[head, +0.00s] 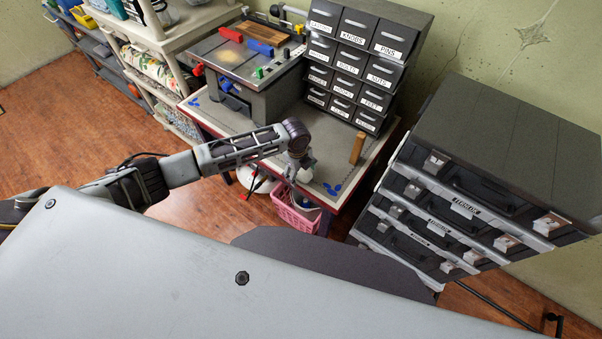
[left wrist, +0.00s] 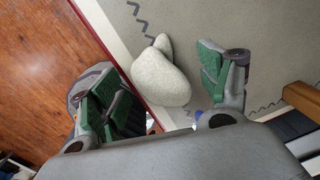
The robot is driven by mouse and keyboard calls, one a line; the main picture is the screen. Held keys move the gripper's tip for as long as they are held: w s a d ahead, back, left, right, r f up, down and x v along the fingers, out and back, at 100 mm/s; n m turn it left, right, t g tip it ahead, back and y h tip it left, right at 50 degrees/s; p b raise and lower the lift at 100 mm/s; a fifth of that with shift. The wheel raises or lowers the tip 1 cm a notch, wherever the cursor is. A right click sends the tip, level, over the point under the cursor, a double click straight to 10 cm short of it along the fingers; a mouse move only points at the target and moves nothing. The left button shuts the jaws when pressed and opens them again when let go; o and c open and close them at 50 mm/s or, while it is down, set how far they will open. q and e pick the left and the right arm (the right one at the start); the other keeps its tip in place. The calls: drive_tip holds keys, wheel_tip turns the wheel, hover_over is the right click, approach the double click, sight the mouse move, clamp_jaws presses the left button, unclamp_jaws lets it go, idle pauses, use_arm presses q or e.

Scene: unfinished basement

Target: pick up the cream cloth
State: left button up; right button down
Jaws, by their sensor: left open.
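The cream cloth (left wrist: 160,80) is a pale, rounded, folded lump in the left wrist view. It lies at the edge of the grey-topped table (left wrist: 185,20), by the red trim. My left gripper (left wrist: 165,92) is open, with one green-padded finger on each side of the cloth in the picture. I see no finger closed on it, and cannot tell how far above it the fingers are. In the head view my left gripper (head: 299,168) is over the front of the table, and I cannot make out the cloth there. My right gripper is not in view.
A machine (head: 245,65) and a labelled drawer cabinet (head: 360,55) stand at the back of the table. A wooden block (head: 357,149) is right of my gripper. A pink basket (head: 297,211) sits below the front edge. Stacked tool cases (head: 480,180) stand at right.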

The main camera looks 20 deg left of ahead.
sight(300, 171)
use_arm(q)
drive_tip(key=c, duration=0.9)
drive_tip(key=shift+c, duration=0.2)
drive_tip(key=shift+r, duration=0.1)
wheel_tip(300, 171, up, 10)
idle(0.3)
drive_tip(key=o, duration=0.3)
drive_tip(key=c, duration=0.4)
drive_tip(key=shift+o, duration=0.2)
drive_tip(key=shift+w, duration=0.1)
